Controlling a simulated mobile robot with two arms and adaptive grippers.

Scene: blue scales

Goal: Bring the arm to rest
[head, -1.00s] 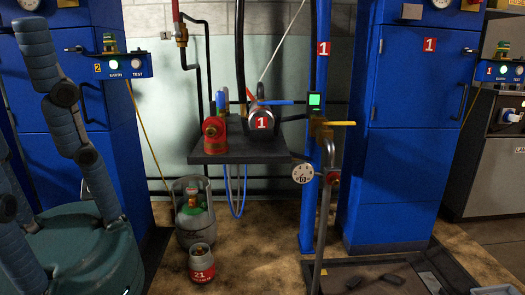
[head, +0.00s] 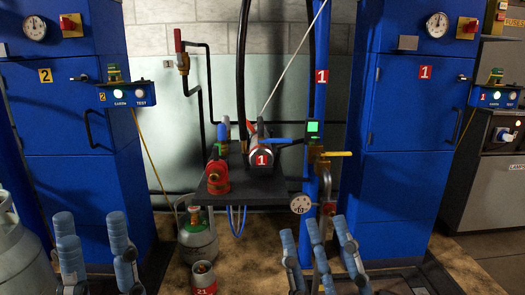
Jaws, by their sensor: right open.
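My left gripper (head: 95,232) stands at the bottom left of the head view, with blue padded fingers pointing up. My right gripper (head: 316,228) stands at the bottom, right of centre, in front of the blue post. Its blue padded fingers point up and are spread, and it is open. I see nothing held in it. The lower parts of both grippers and most of both arms are below the picture's edge.
Blue cabinets stand left (head: 65,135) and right (head: 410,140). Between them is a dark shelf (head: 250,199) with valves and a cylinder marked 1. A gas bottle (head: 198,238) and a small canister marked 21 (head: 204,277) stand below it. A grey cylinder (head: 18,255) is at far left.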

